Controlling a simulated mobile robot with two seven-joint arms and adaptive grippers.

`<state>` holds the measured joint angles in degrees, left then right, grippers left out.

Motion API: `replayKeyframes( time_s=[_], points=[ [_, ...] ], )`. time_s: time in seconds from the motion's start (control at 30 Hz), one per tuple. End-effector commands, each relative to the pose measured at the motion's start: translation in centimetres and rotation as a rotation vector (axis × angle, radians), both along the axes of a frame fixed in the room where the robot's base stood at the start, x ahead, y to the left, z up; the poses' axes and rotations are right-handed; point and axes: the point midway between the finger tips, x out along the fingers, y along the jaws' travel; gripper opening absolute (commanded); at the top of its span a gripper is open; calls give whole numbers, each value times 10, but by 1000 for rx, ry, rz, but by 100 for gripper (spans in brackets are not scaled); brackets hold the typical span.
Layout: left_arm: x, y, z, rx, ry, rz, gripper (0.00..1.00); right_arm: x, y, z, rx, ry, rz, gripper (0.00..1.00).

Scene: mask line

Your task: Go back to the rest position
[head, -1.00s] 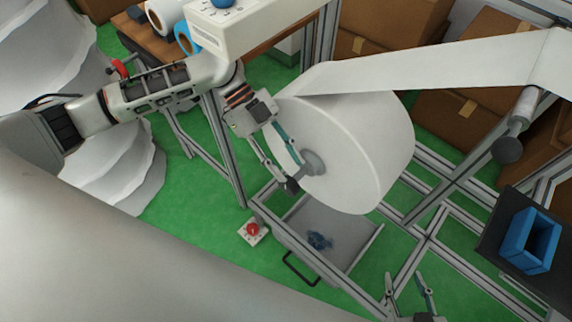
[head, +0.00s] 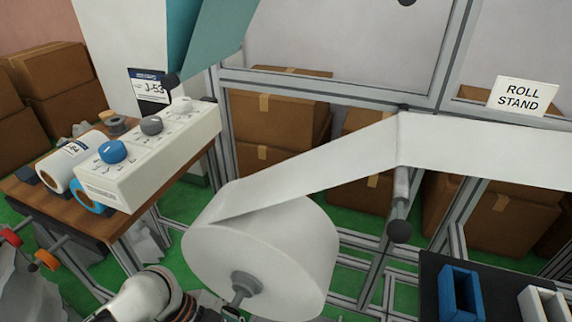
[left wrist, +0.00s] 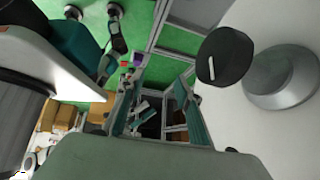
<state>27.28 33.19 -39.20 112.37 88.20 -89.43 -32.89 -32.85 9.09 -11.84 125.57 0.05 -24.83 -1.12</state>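The large white roll (head: 270,250) hangs on the stand, its web running up to the right. A grey hub (head: 246,284) sits in the middle of its near face. My left arm comes in at the bottom left, and a small part of my left gripper (head: 232,311) shows below the hub, mostly cut off. In the left wrist view my left gripper (left wrist: 155,105) has its two fingers apart, with nothing held between them. A black knob (left wrist: 225,57) and the grey hub (left wrist: 284,80) are beside the fingers, apart from them. I cannot make out my right gripper.
A control box (head: 150,155) with blue and grey knobs stands on a wooden table (head: 60,205) at left, beside small rolls. A roller with a black end (head: 399,231) carries the web. Blue (head: 460,293) and white bins sit at lower right. Cardboard boxes (head: 275,130) stand behind.

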Motion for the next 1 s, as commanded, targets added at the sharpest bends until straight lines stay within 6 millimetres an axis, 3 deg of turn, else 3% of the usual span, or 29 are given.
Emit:
replayKeyframes(
  time_s=[0.17,0.37,0.63,0.8,1.0],
  points=[
    [-19,-1,-21,59,-52,181,35,0,0,0,0,0,0,40],
    [-35,36,-36,170,-106,470,35,0,0,0,-1,1,0,40],
    [-80,143,-39,415,-162,890,35,0,0,0,-2,0,0,40],
    [-116,208,-28,574,-198,1076,35,0,0,0,-1,1,-1,40],
    [-159,270,-6,745,-242,1228,35,0,-1,0,-1,1,-1,40]
  ],
)
